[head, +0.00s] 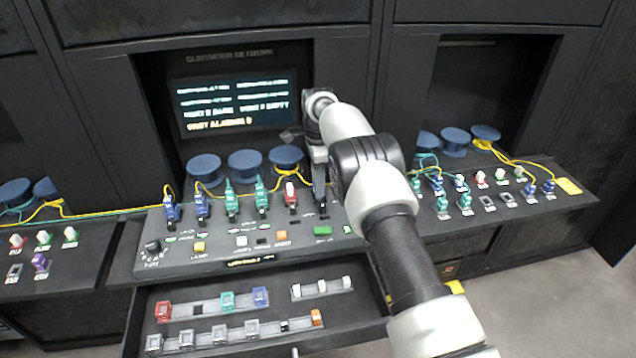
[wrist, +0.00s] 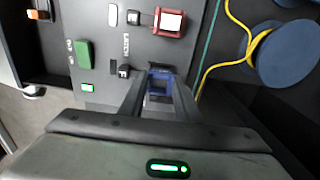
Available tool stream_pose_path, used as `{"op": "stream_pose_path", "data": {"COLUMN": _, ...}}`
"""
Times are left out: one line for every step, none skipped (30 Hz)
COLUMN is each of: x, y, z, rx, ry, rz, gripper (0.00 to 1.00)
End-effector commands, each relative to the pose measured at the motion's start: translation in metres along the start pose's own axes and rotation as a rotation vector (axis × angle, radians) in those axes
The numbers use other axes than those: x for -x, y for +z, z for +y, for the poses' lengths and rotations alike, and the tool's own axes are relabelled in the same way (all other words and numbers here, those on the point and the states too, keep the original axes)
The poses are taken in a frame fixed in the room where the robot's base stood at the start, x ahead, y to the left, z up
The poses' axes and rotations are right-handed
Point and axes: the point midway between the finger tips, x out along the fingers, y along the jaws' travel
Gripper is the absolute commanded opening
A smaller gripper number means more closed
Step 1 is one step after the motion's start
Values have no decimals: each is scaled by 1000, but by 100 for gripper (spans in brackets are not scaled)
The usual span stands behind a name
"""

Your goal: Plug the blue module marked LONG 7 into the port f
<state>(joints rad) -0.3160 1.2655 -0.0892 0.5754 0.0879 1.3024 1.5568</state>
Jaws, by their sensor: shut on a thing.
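My gripper (wrist: 160,90) is shut on a blue module (wrist: 159,80) in the wrist view. The module sits between the fingertips, low at the sloped console panel, beside a port with a red module. I cannot tell whether it is fully seated, and its LONG 7 marking is not readable. In the head view my gripper (head: 320,195) reaches down to the console (head: 215,255), just right of the red module (head: 291,195).
Blue modules (head: 171,209) and teal modules (head: 232,205) stand in the console's row to the left. An open drawer (head: 140,320) below holds more modules. Blue spools (head: 245,165) with yellow fibre stand behind the row. A screen (head: 235,103) hangs at the back.

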Motion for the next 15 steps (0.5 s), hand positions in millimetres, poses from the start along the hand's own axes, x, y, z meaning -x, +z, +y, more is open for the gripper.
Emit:
{"op": "stream_pose_path", "data": {"x": 0, "y": 0, "z": 0, "rx": 0, "ry": 0, "rz": 0, "gripper": 13}}
{"op": "stream_pose_path", "data": {"x": 0, "y": 0, "z": 0, "rx": 0, "ry": 0, "rz": 0, "gripper": 13}}
{"op": "stream_pose_path", "data": {"x": 0, "y": 0, "z": 0, "rx": 0, "ry": 0, "rz": 0, "gripper": 13}}
{"op": "stream_pose_path", "data": {"x": 0, "y": 0, "z": 0, "rx": 0, "ry": 0, "rz": 0, "gripper": 13}}
{"op": "stream_pose_path", "data": {"x": 0, "y": 0, "z": 0, "rx": 0, "ry": 0, "rz": 0, "gripper": 13}}
{"op": "stream_pose_path", "data": {"x": 0, "y": 0, "z": 0, "rx": 0, "ry": 0, "rz": 0, "gripper": 13}}
{"op": "stream_pose_path", "data": {"x": -1, "y": 0, "z": 0, "rx": 0, "ry": 0, "rz": 0, "gripper": 13}}
{"op": "stream_pose_path", "data": {"x": -1, "y": 0, "z": 0, "rx": 0, "ry": 0, "rz": 0, "gripper": 13}}
{"op": "stream_pose_path", "data": {"x": -2, "y": 0, "z": 0, "rx": 0, "ry": 0, "rz": 0, "gripper": 13}}
{"op": "stream_pose_path", "data": {"x": -2, "y": 0, "z": 0, "rx": 0, "ry": 0, "rz": 0, "gripper": 13}}
{"op": "stream_pose_path", "data": {"x": -3, "y": 0, "z": 0, "rx": 0, "ry": 0, "rz": 0, "gripper": 13}}
{"op": "stream_pose_path", "data": {"x": -4, "y": 0, "z": 0, "rx": 0, "ry": 0, "rz": 0, "gripper": 13}}
{"op": "stream_pose_path", "data": {"x": -5, "y": 0, "z": 0, "rx": 0, "ry": 0, "rz": 0, "gripper": 13}}
{"op": "stream_pose_path", "data": {"x": -5, "y": 0, "z": 0, "rx": 0, "ry": 0, "rz": 0, "gripper": 13}}
{"op": "stream_pose_path", "data": {"x": -6, "y": 0, "z": 0, "rx": 0, "ry": 0, "rz": 0, "gripper": 13}}
